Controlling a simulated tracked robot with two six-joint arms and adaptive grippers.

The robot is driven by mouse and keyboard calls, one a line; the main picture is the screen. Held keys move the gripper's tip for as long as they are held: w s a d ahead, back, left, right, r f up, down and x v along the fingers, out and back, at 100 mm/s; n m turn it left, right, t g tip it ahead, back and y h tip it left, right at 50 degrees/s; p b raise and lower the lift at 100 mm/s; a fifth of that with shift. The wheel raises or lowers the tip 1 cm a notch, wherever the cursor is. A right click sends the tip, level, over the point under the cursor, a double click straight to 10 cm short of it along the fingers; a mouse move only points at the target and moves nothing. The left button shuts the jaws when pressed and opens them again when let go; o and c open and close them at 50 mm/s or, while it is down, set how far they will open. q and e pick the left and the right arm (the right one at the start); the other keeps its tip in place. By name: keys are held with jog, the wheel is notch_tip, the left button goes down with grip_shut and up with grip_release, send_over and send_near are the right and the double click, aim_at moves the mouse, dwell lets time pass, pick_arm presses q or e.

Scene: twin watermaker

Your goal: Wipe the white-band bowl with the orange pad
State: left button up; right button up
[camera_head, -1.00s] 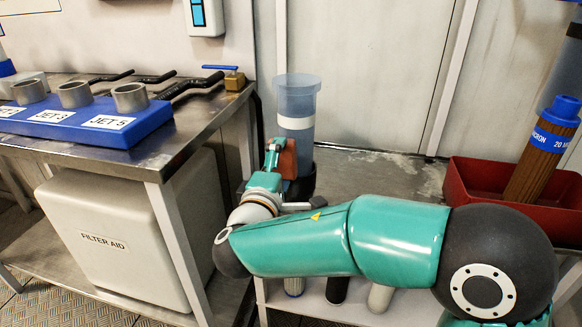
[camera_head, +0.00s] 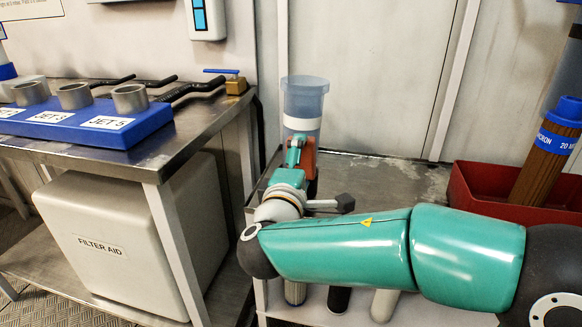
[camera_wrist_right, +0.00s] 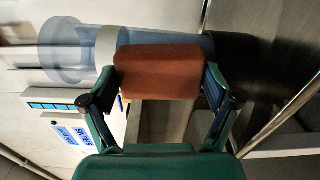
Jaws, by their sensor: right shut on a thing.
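The white-band bowl (camera_head: 304,97) is a tall, clear bluish cylinder with a white band, upright at the back left of the steel bench. In the right wrist view the bowl (camera_wrist_right: 80,58) lies sideways across the picture. My right gripper (camera_head: 296,150) is shut on the orange pad (camera_head: 309,157), in front of the bowl's lower part. In the right wrist view the pad (camera_wrist_right: 158,72) sits between both fingers and overlaps the bowl; I cannot tell whether they touch. The bowl's lower part is partly hidden by the gripper and pad. My left gripper is not in view.
A red tray (camera_head: 480,190) with a brown filter cartridge (camera_head: 545,160) stands at the right of the bench (camera_head: 390,180). At left, a steel table holds a blue rack (camera_head: 90,125) of metal cups and black-handled tools. A white filter aid box (camera_head: 120,230) is below.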

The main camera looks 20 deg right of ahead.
jog(key=shift+s+d+f+b, duration=0.1)
jog(key=shift+d+f+b, duration=0.1)
jog(key=shift+b, duration=0.1)
jog(key=shift+w+a+r, duration=0.1)
jog(key=shift+w+a, duration=0.45)
jog(key=shift+a, duration=0.4)
jog(key=shift+w+a+r, duration=0.1)
jog(key=shift+w+a, duration=0.4)
jog(key=shift+a, duration=0.4)
jog(key=shift+v, duration=3)
jog(key=v, duration=0.3)
jog(key=shift+w+d, duration=0.1)
jog(key=shift+w, duration=0.05)
